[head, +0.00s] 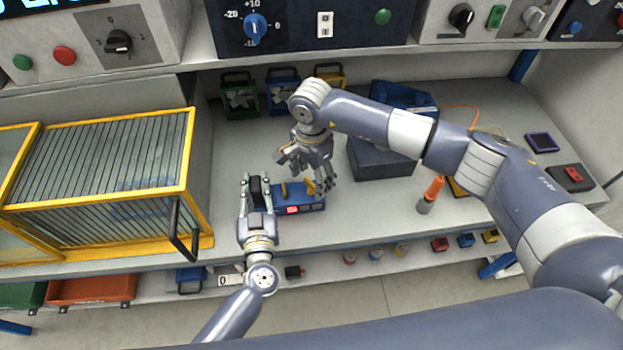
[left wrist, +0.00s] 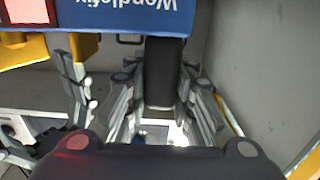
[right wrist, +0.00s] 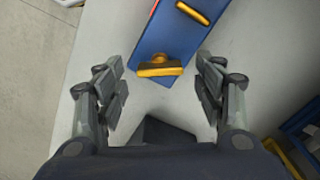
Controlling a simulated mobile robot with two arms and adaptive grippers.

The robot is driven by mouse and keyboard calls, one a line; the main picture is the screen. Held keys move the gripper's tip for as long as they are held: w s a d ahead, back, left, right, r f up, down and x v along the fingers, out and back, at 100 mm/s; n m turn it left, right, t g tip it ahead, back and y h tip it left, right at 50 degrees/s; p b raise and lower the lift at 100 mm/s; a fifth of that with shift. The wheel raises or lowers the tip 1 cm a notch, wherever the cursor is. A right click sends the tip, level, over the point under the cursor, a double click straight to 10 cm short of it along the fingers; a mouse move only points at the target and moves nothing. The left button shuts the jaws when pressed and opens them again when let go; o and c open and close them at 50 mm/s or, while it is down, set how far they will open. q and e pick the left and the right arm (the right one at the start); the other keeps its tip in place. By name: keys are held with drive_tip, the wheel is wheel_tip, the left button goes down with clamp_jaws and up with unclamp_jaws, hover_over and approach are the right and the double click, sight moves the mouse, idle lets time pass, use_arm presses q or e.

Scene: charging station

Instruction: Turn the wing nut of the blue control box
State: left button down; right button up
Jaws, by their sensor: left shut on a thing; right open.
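The blue control box (head: 302,204) lies on the bench, with a red display on its front and yellow parts on top. In the right wrist view, the yellow wing nut (right wrist: 160,69) sits near the end of the box top, and a yellow lever (right wrist: 193,13) is further along. My left gripper (head: 257,188) is shut on a black handle (left wrist: 165,65) at the left end of the box. My right gripper (head: 311,170) is open above the right part of the box. In the right wrist view, its fingers are apart on either side of the wing nut, not visibly touching it.
A yellow-framed cage (head: 110,195) with a dark handle stands left of my left gripper. A dark grey case (head: 375,160) stands behind right of my right gripper. An orange-topped tool (head: 430,195) stands further right.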

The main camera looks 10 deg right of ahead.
drive_tip(key=shift+f, duration=0.85)
drive_tip(key=c, duration=1.1)
drive_tip(key=shift+o, duration=0.2)
drive_tip(key=shift+m, duration=0.3)
drive_tip(key=m, duration=1.1)
drive_tip(key=shift+m, duration=0.4)
drive_tip(key=m, duration=0.5)
use_arm(q)
drive_tip(key=shift+d, duration=0.1)
use_arm(e)
drive_tip(key=m, duration=0.5)
drive_tip(key=shift+w+m, duration=0.1)
drive_tip(key=shift+m, duration=0.3)
